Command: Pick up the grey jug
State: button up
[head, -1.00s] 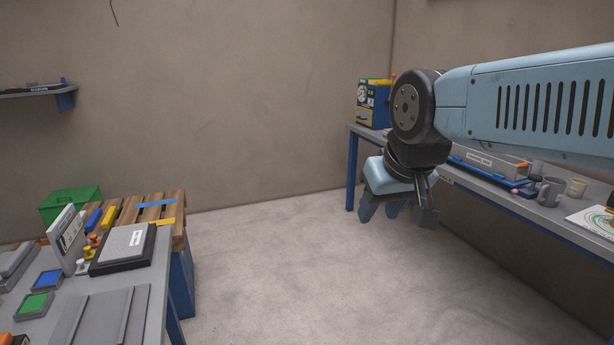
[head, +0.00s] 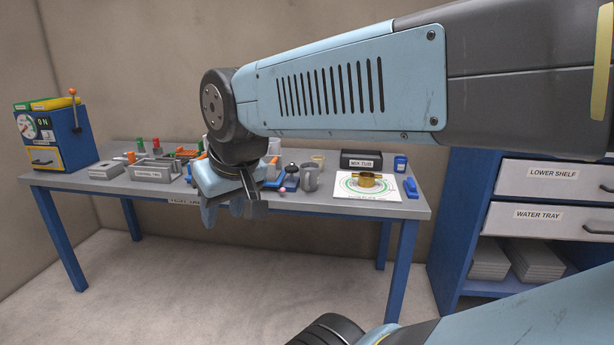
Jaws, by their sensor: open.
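The grey jug (head: 311,180) stands upright on the grey tabletop, right of the table's middle, between a small dark-topped blue item and the white sheet with green rings. My gripper (head: 235,211) points down, open and empty. In the picture it is left of the jug and overlaps the table's front edge. It is apart from the jug. The jug's handle is hard to make out at this size.
The table (head: 345,205) holds a brass ring-like part (head: 368,180) on the white sheet, a MIX TUB box (head: 361,160), a blue cup (head: 400,164) and grey trays (head: 152,170). A blue gauge cabinet (head: 54,135) stands at left, labelled drawers (head: 553,174) at right. Floor before the table is clear.

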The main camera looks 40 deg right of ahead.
aim_at(309, 171)
jog(key=z, duration=0.3)
jog(key=i, duration=1.05)
jog(key=z, duration=0.3)
jog(key=k, duration=0.8)
jog(key=z, duration=0.2)
jog(key=i, duration=1.25)
jog(key=u, duration=0.1)
